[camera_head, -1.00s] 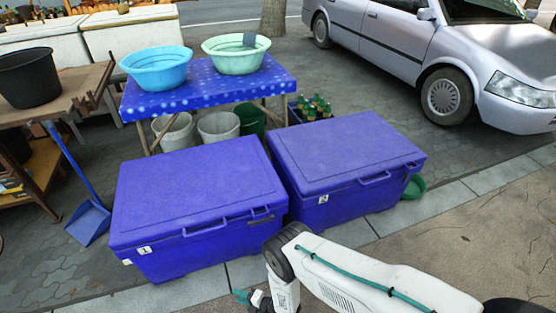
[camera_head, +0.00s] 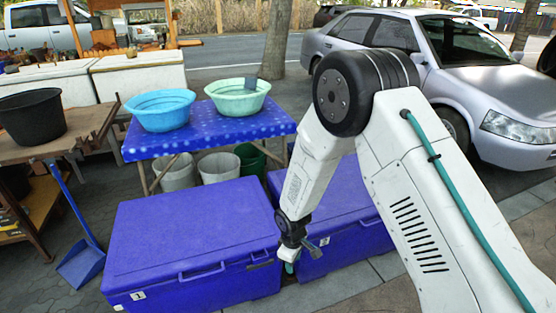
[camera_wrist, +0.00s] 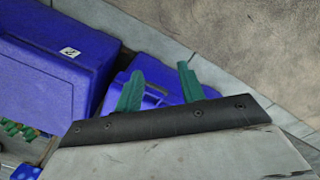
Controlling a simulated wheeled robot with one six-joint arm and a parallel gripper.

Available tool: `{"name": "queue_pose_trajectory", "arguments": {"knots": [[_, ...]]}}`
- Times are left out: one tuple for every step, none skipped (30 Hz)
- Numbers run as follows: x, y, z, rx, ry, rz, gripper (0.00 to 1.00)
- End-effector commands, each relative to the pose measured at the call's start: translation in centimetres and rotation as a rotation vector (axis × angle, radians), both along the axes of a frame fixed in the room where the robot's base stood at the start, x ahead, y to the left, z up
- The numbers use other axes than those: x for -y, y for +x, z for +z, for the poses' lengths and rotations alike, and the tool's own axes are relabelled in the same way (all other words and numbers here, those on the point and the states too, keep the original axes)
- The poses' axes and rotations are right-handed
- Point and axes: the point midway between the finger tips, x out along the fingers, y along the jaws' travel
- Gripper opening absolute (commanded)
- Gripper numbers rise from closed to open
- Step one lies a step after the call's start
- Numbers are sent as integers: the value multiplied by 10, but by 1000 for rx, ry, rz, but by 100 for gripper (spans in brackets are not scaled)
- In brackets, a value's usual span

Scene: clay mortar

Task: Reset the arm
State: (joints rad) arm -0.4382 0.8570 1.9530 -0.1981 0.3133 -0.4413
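My arm rises in the right half of the head view, bent at a dark joint, with its forearm hanging down. My gripper (camera_head: 290,262) is at its lower end, in front of the gap between two blue coolers. In the wrist view, the two green fingers of my gripper (camera_wrist: 160,88) stand apart with nothing seen between them. A blue cooler with a label 2 (camera_wrist: 40,72) is at the left there, and part of another blue cooler (camera_wrist: 158,88) shows behind the fingers. No held object shows.
The left cooler (camera_head: 190,225) and right cooler (camera_head: 345,185) stand before a blue-covered table (camera_head: 215,130) with a blue basin (camera_head: 160,110) and a green basin (camera_head: 238,97). A silver car (camera_head: 480,85) is behind my arm. A blue dustpan (camera_head: 80,262) leans at left. Paving at front right is free.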

Motion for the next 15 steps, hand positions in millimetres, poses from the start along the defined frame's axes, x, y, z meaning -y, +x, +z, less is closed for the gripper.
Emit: {"name": "queue_pose_trajectory", "arguments": {"knots": [[13, -4, 31, -15, -15, -62, 39], [21, -8, 47, -29, -25, -102, 39], [31, -15, 68, -46, -38, -155, 39], [39, -21, 83, -60, -48, -192, 39], [46, -26, 98, -72, -58, -228, 39], [56, -35, 118, -87, -70, -278, 39], [64, -42, 132, -98, -78, -315, 39], [71, -49, 147, -109, -84, -349, 39], [80, -59, 165, -124, -94, -395, 39], [87, -67, 179, -134, -102, -429, 39], [94, -75, 192, -144, -106, -461, 39], [102, -86, 209, -155, -113, -504, 39], [109, -95, 222, -163, -117, -535, 39], [115, -104, 234, -171, -122, -566, 39], [123, -116, 249, -180, -126, -604, 39]]}}
